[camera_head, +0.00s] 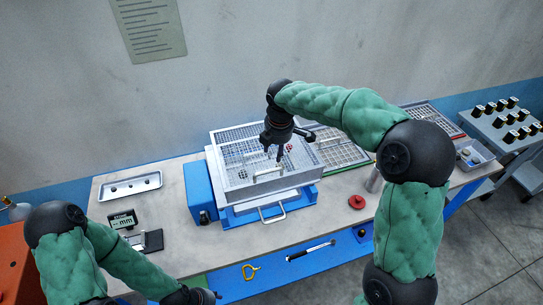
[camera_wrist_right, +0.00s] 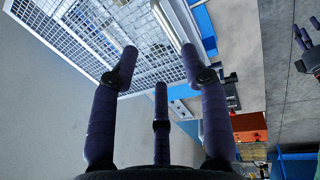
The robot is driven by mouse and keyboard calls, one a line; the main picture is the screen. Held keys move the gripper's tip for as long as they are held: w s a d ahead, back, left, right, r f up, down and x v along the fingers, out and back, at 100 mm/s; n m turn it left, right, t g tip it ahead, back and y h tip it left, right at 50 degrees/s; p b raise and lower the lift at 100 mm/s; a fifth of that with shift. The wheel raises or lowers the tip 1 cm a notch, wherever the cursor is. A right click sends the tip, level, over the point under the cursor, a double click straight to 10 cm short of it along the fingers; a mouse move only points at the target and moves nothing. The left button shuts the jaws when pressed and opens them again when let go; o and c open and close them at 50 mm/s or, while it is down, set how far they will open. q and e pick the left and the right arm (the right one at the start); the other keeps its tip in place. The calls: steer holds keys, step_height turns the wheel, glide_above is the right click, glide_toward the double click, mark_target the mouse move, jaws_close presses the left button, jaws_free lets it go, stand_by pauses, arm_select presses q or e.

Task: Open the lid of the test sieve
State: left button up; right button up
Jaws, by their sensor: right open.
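The test sieve is a grey metal box with a mesh grid (camera_head: 238,150) on a blue base (camera_head: 236,218). A pale bar handle (camera_head: 268,174) shows at the grid's front part, and a second handle (camera_head: 272,214) sticks out at the front below. The grid lies flat. My right gripper (camera_head: 280,158) is above the grid, pointing down, with its fingers apart and empty. In the right wrist view its fingers (camera_wrist_right: 160,62) stand spread with the mesh (camera_wrist_right: 85,35) beyond them. My left gripper (camera_head: 200,297) is low at the bottom edge, mostly cut off, away from the sieve.
Mesh frames (camera_head: 340,150) lie right of the sieve. A red round piece (camera_head: 356,202) and a metal cylinder (camera_head: 374,181) stand to its right. A white tray (camera_head: 130,186) and a small display (camera_head: 122,220) are on the left. The wall is close behind the bench.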

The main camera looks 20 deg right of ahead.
steer(key=f, duration=0.3)
steer(key=w+f, duration=0.1)
steer(key=f, duration=0.6)
steer(key=shift+w+a+f+b, duration=0.1)
steer(key=shift+w+a+b, duration=0.05)
steer(key=shift+w+b, duration=0.2)
jaws_close()
